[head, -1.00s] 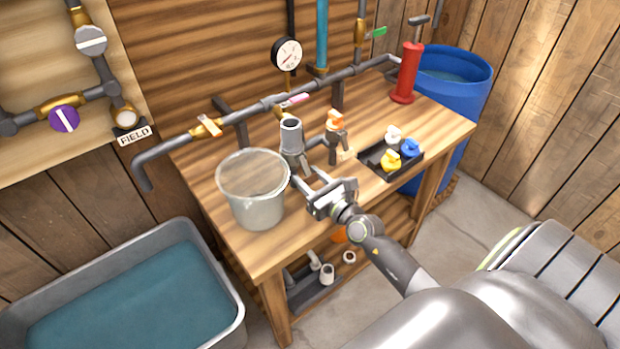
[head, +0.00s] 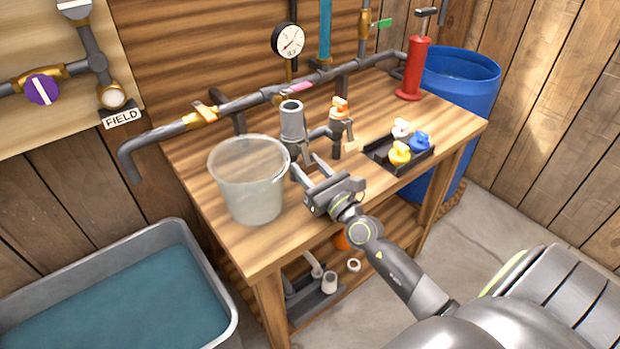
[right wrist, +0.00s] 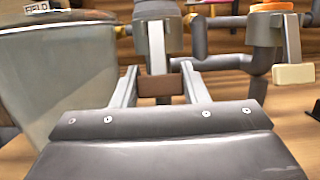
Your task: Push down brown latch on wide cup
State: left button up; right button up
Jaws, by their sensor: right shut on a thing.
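The wide cup (head: 291,122) is a grey upright cylinder on the pipework over the workbench; its lower part also shows in the right wrist view (right wrist: 158,12). A grey lever hangs down its near side and ends in the brown latch (right wrist: 160,88). My right gripper (head: 307,166) reaches in from the front right, just below the cup. In the right wrist view its two fingers (right wrist: 160,90) stand on either side of the brown latch and are shut on it. In the head view the latch is hard to make out. My left gripper is out of view.
A translucent bucket (head: 250,190) stands close left of the gripper. An orange-topped coupling (head: 340,108) with a cream latch (right wrist: 293,74) is close right. A black tray (head: 420,158) holds coloured caps. The front bench top is clear. A water trough (head: 228,318) stands at lower left.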

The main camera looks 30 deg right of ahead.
jog(key=o, duration=1)
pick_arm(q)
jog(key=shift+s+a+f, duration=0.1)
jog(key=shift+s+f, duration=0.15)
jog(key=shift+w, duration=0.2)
pick_arm(e)
jog(key=shift+s+f, duration=0.15)
jog(key=shift+s, duration=0.1)
pick_arm(q)
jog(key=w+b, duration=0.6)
jog(key=b, duration=0.1)
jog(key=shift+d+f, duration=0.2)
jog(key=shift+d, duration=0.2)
pick_arm(e)
jog(key=shift+v, duration=8.4)
